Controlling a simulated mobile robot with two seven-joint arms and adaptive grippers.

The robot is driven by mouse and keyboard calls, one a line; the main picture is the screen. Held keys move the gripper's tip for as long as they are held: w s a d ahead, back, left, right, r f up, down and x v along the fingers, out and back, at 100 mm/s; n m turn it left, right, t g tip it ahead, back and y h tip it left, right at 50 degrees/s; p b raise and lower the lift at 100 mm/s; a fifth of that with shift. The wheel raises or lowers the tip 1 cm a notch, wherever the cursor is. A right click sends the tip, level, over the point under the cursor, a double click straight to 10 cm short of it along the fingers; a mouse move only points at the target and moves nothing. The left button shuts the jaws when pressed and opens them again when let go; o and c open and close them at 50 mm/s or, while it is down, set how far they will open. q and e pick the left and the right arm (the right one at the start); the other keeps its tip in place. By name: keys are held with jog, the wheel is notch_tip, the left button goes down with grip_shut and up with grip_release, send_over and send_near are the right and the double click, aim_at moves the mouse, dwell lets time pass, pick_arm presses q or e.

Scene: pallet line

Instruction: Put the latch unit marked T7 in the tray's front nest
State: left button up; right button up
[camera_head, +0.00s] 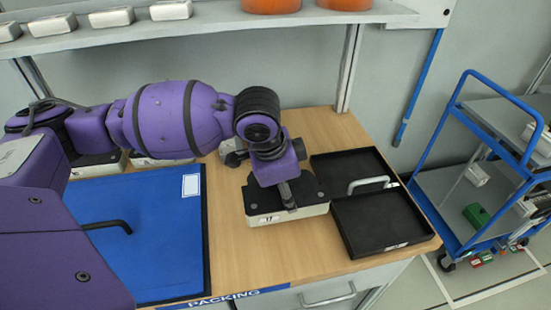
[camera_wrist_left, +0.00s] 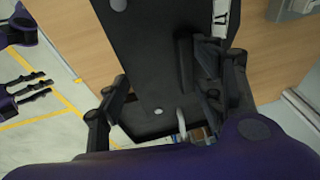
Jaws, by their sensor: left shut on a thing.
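The latch unit (camera_head: 262,207) has a black top plate and a pale base with a small front label that seems to read T7. My left gripper (camera_head: 285,190) is shut on the upright part of it. In the left wrist view, the black plate (camera_wrist_left: 150,50) lies between the fingers (camera_wrist_left: 165,100). I cannot tell whether the base touches the table. The black tray (camera_head: 411,241) stands just right of the unit, with an empty front nest (camera_head: 378,222), an empty back nest and a silver handle between. Purple and black parts, seemingly my right gripper (camera_wrist_left: 38,88), show at the wrist view's left edge.
A blue panel (camera_head: 150,250) with a black handle and white card covers the table's left. Pale-based units (camera_head: 95,165) stand behind it, partly hidden by my arm. A shelf (camera_head: 220,35) hangs above. A blue cart (camera_head: 430,190) stands right of the table.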

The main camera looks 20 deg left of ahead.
pick_arm(q)
jog(key=shift+w+a+f, duration=0.25)
jog(key=shift+w+f, duration=0.5)
jog(key=shift+f, duration=0.05)
jog(key=shift+s+a+x, duration=0.1)
jog(key=shift+x, duration=0.75)
jog(key=shift+s+a+x, duration=0.1)
jog(key=shift+a+x, duration=0.05)
jog(key=shift+x, duration=0.75)
jog(key=shift+f, duration=0.1)
jog(key=shift+f, duration=0.1)
jog(key=o, duration=1.9)
jog(key=shift+a, duration=0.1)
jog(key=shift+c, duration=0.2)
